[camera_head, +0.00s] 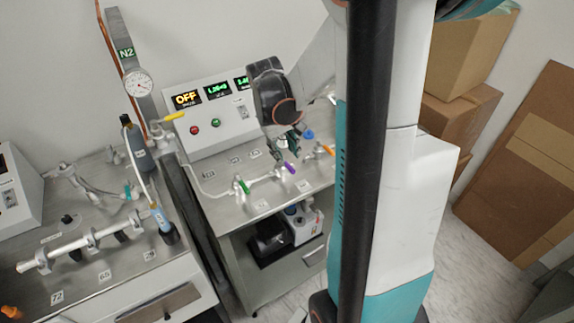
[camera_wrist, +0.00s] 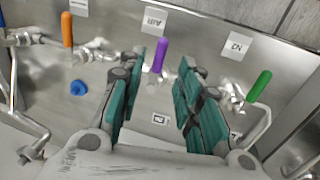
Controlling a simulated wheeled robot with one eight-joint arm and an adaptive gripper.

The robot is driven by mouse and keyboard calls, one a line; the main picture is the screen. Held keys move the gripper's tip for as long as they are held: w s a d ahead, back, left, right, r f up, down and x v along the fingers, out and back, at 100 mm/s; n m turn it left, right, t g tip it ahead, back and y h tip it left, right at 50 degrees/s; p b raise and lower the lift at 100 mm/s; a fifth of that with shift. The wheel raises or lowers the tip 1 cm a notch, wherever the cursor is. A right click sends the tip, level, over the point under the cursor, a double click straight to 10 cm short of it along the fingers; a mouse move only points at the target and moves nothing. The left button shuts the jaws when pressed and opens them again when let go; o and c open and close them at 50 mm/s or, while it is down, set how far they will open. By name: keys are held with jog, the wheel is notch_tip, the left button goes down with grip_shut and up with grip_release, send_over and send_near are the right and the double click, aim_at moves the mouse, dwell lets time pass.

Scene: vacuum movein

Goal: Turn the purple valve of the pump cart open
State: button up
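The purple valve handle (camera_head: 289,168) is on the pipe along the pump cart top (camera_head: 222,203), between the green and orange handles. In the wrist view the purple handle (camera_wrist: 161,55) points up the picture, framed between my fingertips. My gripper (camera_head: 288,138) is just behind and above the purple handle in the head view. In the wrist view my gripper (camera_wrist: 160,75) is open, its two teal-padded fingers apart on either side of the handle with gaps. No contact shows; the depth between the fingers and the handle is hard to tell.
The green handle (camera_wrist: 259,86) is right of my fingers and the orange handle (camera_wrist: 67,30) left. A blue knob (camera_wrist: 78,88) lies near the left finger. A neighbouring bench (camera_head: 75,280) with pipes is at left; cardboard boxes (camera_head: 465,60) are at right.

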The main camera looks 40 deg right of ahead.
aim_at(289, 166)
jog(key=f, duration=0.2)
jog(key=d+f+b, duration=0.1)
jog(key=f, duration=0.2)
jog(key=shift+s+f, duration=0.15)
grip_shut()
